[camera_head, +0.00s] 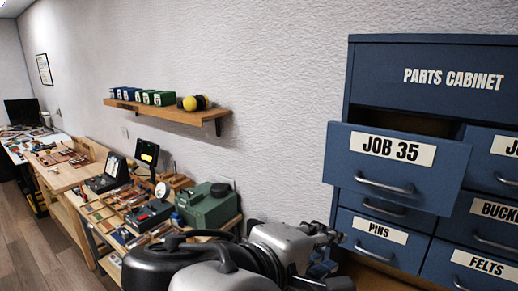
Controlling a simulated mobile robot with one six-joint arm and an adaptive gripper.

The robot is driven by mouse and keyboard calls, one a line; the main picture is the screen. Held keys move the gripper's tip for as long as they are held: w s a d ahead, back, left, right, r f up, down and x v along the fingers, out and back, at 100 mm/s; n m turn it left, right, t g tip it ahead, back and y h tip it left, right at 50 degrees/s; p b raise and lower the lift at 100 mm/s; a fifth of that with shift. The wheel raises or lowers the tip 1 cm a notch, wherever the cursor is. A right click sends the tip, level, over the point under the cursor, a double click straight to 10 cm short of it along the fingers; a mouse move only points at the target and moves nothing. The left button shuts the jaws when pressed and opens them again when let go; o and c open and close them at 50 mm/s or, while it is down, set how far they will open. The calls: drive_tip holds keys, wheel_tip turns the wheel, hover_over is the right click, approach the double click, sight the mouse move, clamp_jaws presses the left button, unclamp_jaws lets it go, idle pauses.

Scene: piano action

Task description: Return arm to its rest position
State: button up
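My arm fills the bottom middle of the head view, with its grey and black links in front of the wall. My gripper (336,261) is at its right end, close to the left front of the blue parts cabinet (430,60). Its two dark fingers stand apart, one above the other, and I see nothing held between them. The drawer marked JOB 35 (360,172) is pulled out and sits above and to the right of my gripper. Whether my gripper touches the cabinet cannot be told.
The drawers marked PINS (356,222) and FELTS (450,279) look shut. A workbench (70,178) with tools and cases, including a green case (208,207), stands left of my arm. A wooden shelf (165,113) holds small boxes and yellow ear defenders (195,103). Open floor (30,235) lies far left.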

drive_tip(key=s+d+f+m+g+y+b, duration=0.25)
drive_tip(key=s+d+f, duration=0.2)
drive_tip(key=f, duration=0.45)
drive_tip(key=s+d+f+m+g+y+b, duration=0.25)
drive_tip(key=s+f+g, duration=0.2)
drive_tip(key=f, duration=0.45)
wheel_tip(320, 180, down, 5)
drive_tip(key=s+a+m+t+y+b, duration=0.2)
drive_tip(key=a+m+y, duration=0.1)
drive_tip(key=m, duration=0.1)
drive_tip(key=shift+s+f+m+y, duration=0.15)
drive_tip(key=shift+s+m+y, duration=0.15)
drive_tip(key=shift+y, duration=0.1)
